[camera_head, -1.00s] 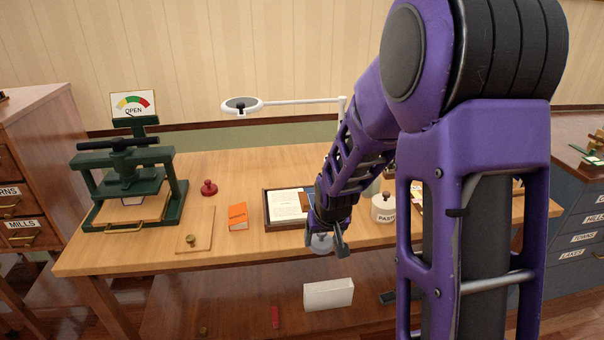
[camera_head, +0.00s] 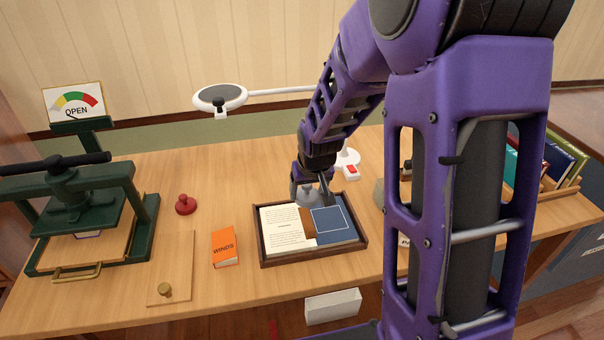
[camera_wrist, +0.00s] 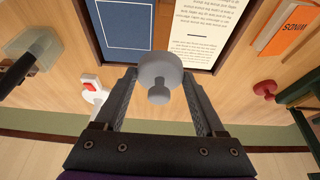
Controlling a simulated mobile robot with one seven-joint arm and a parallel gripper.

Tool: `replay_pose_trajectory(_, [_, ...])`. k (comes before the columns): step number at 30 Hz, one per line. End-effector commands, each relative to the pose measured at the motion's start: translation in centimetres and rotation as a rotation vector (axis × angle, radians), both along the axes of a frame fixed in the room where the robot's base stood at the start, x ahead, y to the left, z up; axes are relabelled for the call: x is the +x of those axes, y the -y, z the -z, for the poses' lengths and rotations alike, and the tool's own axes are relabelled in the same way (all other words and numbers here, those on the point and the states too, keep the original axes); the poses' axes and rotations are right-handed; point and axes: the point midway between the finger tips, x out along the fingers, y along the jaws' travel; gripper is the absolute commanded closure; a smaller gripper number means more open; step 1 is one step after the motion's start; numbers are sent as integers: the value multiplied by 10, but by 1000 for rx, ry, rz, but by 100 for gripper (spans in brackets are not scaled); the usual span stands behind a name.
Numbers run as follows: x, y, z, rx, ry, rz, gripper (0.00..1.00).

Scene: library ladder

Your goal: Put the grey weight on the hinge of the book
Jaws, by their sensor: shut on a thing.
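My gripper (camera_head: 314,192) is shut on the grey weight (camera_head: 304,193), a round grey piece with a knob. In the wrist view the weight (camera_wrist: 160,70) sits between the two fingertips (camera_wrist: 158,88). The open book lies in a dark wooden tray, with a printed white page (camera_head: 284,232) at left and a blue cover with a white outline (camera_head: 335,222) at right. The brown hinge strip (camera_head: 310,228) runs between them. The weight appears over the far end of the hinge; its height above the book is hard to tell. My gripper hides the hinge's far end.
The dark tray rim (camera_head: 365,240) surrounds the book. An orange book (camera_head: 225,248), a red-handled stamp (camera_head: 186,204) and a green press (camera_head: 70,215) stand to the left. A magnifier lamp (camera_head: 220,97) reaches over the back; its base has a red switch (camera_head: 351,171).

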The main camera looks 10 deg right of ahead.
Motion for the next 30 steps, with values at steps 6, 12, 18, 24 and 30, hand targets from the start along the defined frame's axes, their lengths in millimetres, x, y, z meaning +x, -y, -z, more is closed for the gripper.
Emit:
replay_pose_trajectory(6, [0,0,2,0,2,0,100])
replay_pose_trajectory(12, [0,0,16,0,0,0,100])
replay_pose_trajectory(18, [0,0,37,0,1,-1,100])
replay_pose_trajectory(24, [0,0,58,0,1,-1,100])
replay_pose_trajectory(30, [0,0,68,0,2,0,100])
